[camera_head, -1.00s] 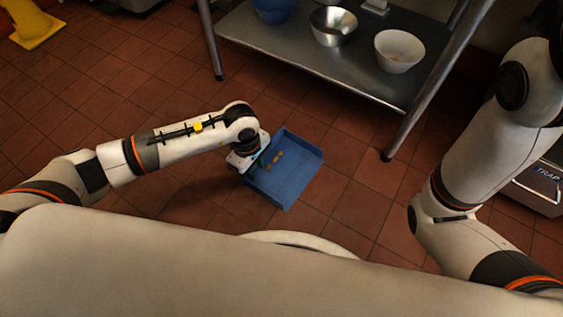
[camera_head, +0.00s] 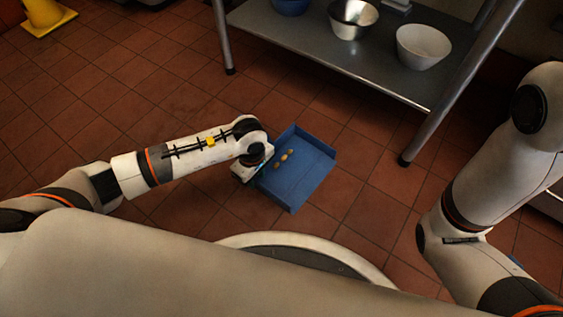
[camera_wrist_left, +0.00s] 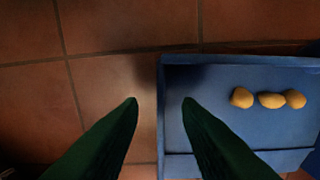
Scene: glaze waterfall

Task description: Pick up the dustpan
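The blue dustpan (camera_head: 310,183) lies on the tiled floor below the metal shelf. Three small yellow-orange lumps (camera_wrist_left: 269,100) sit in a row inside it. My left gripper (camera_wrist_left: 160,101) is at the pan's left side. In the left wrist view its two dark green fingers are spread, one to each side of the pan's left wall, with a clear gap between them. I cannot tell how low the fingers reach. In the head view the wrist hides the fingers. My right arm shows at the right, but its gripper is out of view.
A metal shelf (camera_head: 330,50) holds a steel bowl (camera_head: 352,20), a white bowl (camera_head: 423,47) and a blue bowl (camera_head: 290,5). Its front leg (camera_head: 435,115) stands right of the dustpan. A yellow object (camera_head: 45,15) stands far left. The floor left of the pan is clear.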

